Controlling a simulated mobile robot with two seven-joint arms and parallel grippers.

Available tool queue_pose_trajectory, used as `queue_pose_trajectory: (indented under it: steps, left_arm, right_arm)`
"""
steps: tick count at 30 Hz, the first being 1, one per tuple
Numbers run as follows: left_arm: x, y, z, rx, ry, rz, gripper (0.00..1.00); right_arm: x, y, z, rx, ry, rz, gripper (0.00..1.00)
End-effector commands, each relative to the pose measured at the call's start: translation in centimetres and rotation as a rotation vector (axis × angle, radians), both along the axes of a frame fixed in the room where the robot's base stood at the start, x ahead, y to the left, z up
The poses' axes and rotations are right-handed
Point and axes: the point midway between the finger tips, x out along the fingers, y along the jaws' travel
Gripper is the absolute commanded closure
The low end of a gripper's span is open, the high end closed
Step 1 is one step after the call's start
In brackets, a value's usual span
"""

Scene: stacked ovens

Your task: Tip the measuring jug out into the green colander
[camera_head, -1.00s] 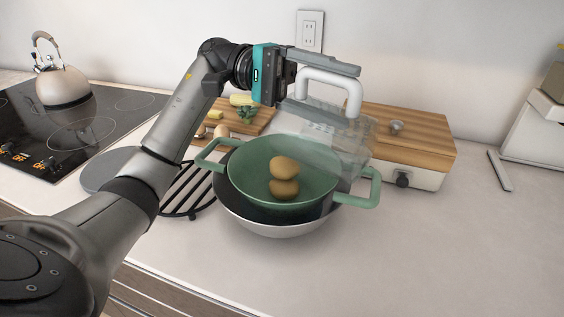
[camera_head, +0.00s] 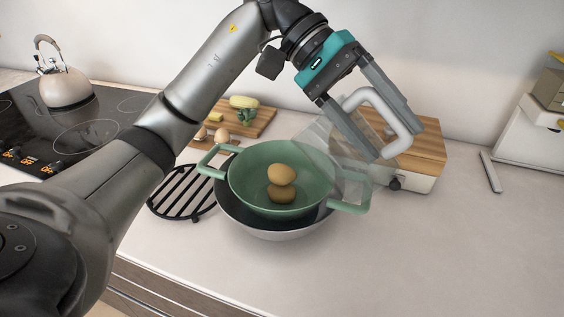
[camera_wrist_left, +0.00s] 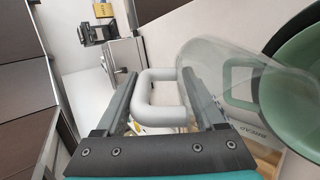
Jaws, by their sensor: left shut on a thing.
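The clear measuring jug (camera_head: 322,140) is tilted, its body over the right rear of the green colander (camera_head: 234,178). My left gripper (camera_head: 397,143) is shut on the jug's white handle (camera_head: 362,97), which is at the upper right. I see nothing inside the jug's clear body. Two brown roundish pieces (camera_head: 282,174) lie in the colander. In the left wrist view the handle (camera_wrist_left: 150,100) sits between my fingers, with the jug body (camera_wrist_left: 215,80) to its right and the colander (camera_wrist_left: 300,60) at the right edge. My right gripper is not in view.
The colander sits in a wide bowl-like pan (camera_head: 262,232). A black trivet (camera_head: 182,192) is to its left. Behind are a cutting board (camera_head: 262,118) with vegetables and a wooden-topped box (camera_head: 428,150). A kettle (camera_head: 64,88) stands on the cooktop. The front right counter is clear.

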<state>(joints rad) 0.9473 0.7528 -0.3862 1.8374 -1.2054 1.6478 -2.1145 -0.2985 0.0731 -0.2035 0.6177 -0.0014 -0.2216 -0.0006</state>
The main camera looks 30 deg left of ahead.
Motion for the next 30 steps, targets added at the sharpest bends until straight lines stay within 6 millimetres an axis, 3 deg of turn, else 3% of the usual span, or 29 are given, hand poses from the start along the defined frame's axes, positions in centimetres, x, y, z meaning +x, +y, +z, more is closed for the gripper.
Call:
queue_pose_trajectory:
  steps: [9, 30]
  left_arm:
    - [-0.1, -1.7, -0.4, 0.245, -0.017, -0.003, 1.0]
    - [-0.2, -5.3, -3.2, 0.626, -0.036, 0.0, 1.0]
  right_arm:
    - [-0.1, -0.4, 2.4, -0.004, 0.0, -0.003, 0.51]
    - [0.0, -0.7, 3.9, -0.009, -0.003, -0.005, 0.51]
